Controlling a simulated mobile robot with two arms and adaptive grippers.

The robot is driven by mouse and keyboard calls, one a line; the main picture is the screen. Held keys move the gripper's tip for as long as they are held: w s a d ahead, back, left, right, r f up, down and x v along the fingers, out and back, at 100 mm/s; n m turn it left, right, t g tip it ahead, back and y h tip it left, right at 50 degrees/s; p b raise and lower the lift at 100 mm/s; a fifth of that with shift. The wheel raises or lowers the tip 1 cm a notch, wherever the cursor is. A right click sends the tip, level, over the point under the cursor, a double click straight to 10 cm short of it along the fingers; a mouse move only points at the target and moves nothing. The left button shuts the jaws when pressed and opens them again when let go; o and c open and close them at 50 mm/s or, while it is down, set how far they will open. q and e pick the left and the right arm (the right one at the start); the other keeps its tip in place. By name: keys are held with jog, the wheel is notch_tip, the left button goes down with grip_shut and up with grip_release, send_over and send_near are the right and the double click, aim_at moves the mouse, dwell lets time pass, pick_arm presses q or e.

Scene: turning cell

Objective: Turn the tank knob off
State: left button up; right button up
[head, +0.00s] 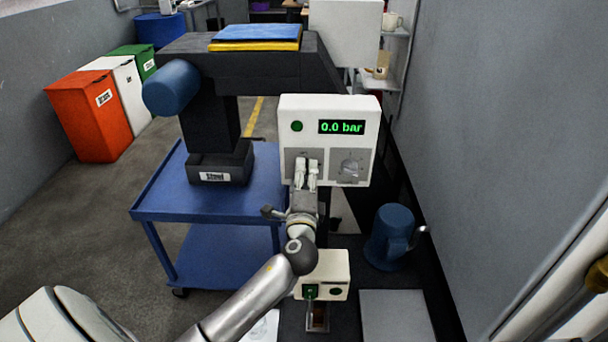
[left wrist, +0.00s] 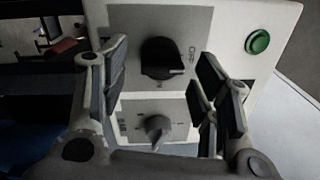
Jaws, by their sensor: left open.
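A white control box (head: 330,106) with a green "0.0 bar" display carries two knobs on grey plates. A black knob (left wrist: 162,58) with "OFF" printed beside it shows in the left wrist view; in the head view my gripper hides it. A grey knob (head: 350,168) is on the right plate, and it also shows in the left wrist view (left wrist: 157,128). I cannot read which is the tank knob. My left gripper (head: 306,168) is open in front of the left plate, its fingers either side of the black knob in the wrist view; contact is not clear. My right gripper is out of view.
A green button (head: 297,126) is above the left plate. A smaller white box (head: 325,274) stands below my wrist. A blue jug (head: 389,238) stands to the right, near the grey wall. A blue cart (head: 190,203) is left of my arm.

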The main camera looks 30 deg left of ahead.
pick_arm(q)
jog(key=v, duration=1)
jog(key=shift+s+d, duration=0.15)
jog(key=shift+s, duration=0.15)
